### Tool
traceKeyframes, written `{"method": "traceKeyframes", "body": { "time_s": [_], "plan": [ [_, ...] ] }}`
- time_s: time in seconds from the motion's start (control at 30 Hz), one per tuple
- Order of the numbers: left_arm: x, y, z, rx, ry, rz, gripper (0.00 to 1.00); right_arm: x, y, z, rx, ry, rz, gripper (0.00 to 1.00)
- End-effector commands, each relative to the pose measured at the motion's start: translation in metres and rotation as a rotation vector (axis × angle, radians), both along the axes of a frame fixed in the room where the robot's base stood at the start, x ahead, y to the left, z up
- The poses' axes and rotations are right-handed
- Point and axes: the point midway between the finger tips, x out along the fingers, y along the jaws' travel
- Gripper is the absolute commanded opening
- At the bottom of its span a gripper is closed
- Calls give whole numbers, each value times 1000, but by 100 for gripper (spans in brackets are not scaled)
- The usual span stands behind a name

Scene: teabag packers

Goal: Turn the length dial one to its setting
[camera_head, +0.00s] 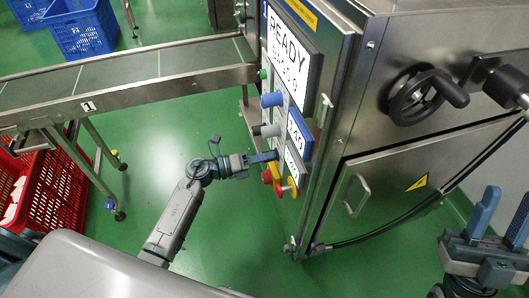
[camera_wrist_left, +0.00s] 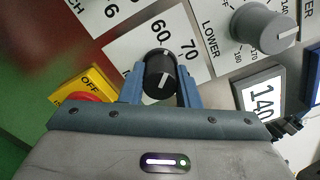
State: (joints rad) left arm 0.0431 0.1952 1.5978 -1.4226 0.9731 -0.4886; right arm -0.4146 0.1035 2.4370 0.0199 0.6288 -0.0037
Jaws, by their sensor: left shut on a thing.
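A black dial (camera_wrist_left: 160,74) with a white pointer line sits on a white scale card (camera_wrist_left: 128,46) that shows 60 and 70. My left gripper (camera_wrist_left: 160,88) is shut on this dial, with a blue finger on each side of it. In the head view my left gripper (camera_head: 273,156) reaches the lower part of the control panel, and the black dial is hidden there. Whether this is length dial one cannot be read. My right gripper (camera_head: 504,208) is open and empty at the lower right.
A grey dial (camera_wrist_left: 263,29) marked LOWER and a display reading 140 (camera_wrist_left: 261,98) are close by. A handwheel (camera_head: 424,94) juts from the machine. A conveyor (camera_head: 130,77) stands left.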

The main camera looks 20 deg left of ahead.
Motion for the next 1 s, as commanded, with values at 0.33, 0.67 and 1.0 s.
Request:
{"method": "traceKeyframes", "body": {
  "time_s": [0.33,0.67,1.0],
  "plan": [
    [0,0,3,-81,121,1,6,53,-3,-90,44,670,-2,36],
    [0,0,2,-145,216,1,6,42,2,-184,67,1178,20,36],
    [0,0,0,-177,264,1,6,18,7,-231,73,1434,39,36]
  ]
}}
